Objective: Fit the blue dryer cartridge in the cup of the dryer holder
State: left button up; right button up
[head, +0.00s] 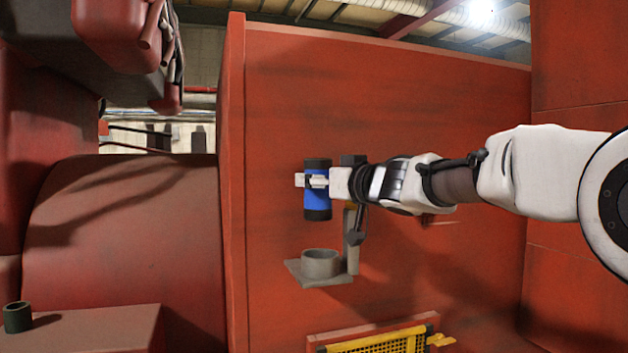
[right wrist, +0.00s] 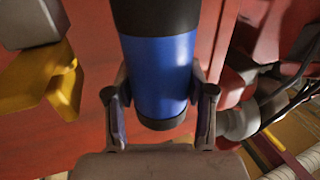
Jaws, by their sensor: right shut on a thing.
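The blue dryer cartridge (head: 317,205), a blue cylinder with black ends, is upright in the head view. My right gripper (head: 313,181) is shut on its upper part and holds it in the air. In the right wrist view the cartridge (right wrist: 160,75) sits between the two fingers of my right gripper (right wrist: 160,105). The dryer holder has a grey cup (head: 320,263) on a flat plate, below the cartridge and apart from it in the head view. The cup's inside is mostly hidden. My left gripper is not in view.
A red panel (head: 430,110) stands behind the holder. A yellow mesh guard (head: 380,343) is below the cup. A dark green cylinder (head: 17,317) stands on a red block at the lower left. Red machinery (head: 130,220) fills the left side.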

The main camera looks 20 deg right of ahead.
aim_at(327, 209)
jog(key=shift+s+d+r, duration=0.15)
jog(key=shift+s, duration=0.25)
jog(key=shift+s+d+r, duration=0.1)
jog(key=shift+s+d, duration=0.05)
jog(key=shift+s, duration=0.2)
jog(key=f+b, duration=0.1)
jog(key=w+f+b, duration=0.1)
jog(key=f, duration=0.1)
jog(key=f+b, duration=0.1)
jog(key=shift+w+a+f, duration=0.15)
jog(key=shift+a+f, duration=0.05)
jog(key=shift+a, duration=0.05)
jog(key=shift+f+b, duration=0.35)
jog(key=shift+b, duration=0.1)
jog(key=shift+s+d+f+b, duration=0.15)
jog(key=shift+s+f+b, duration=0.2)
jog(key=shift+s+f, duration=0.05)
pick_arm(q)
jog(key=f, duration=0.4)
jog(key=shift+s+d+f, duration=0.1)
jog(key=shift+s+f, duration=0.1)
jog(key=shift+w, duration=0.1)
pick_arm(e)
jog(key=shift+w, duration=0.2)
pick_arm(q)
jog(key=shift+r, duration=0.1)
pick_arm(e)
jog(key=shift+s, duration=0.15)
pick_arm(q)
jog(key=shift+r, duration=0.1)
